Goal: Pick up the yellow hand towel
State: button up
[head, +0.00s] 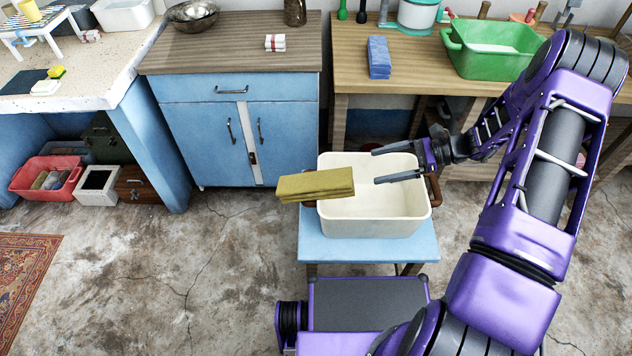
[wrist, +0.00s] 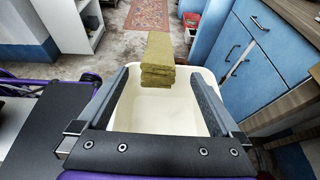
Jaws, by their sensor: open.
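The yellow hand towel (head: 316,185) is a folded, olive-yellow stack of layers. It lies across the left rim of a cream basin (head: 395,228) and sticks out past it on the left. The basin stands on a small blue stool or table (head: 315,248). My gripper (head: 374,166) is open and empty above the basin, to the right of the towel, with its fingers pointing left towards it. In the wrist view the towel (wrist: 158,62) shows beyond and between the two finger tips, with a gap between them.
A blue cabinet (head: 215,140) and a wooden table (head: 350,60) stand behind. The table holds a folded blue towel (head: 378,57) and a green tub (head: 490,50).

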aim_at(322, 178)
jog(key=x, duration=1.5)
jog(key=shift+a+f, duration=0.2)
jog(key=shift+a, duration=0.15)
jog(key=shift+r, duration=0.1)
grip_shut()
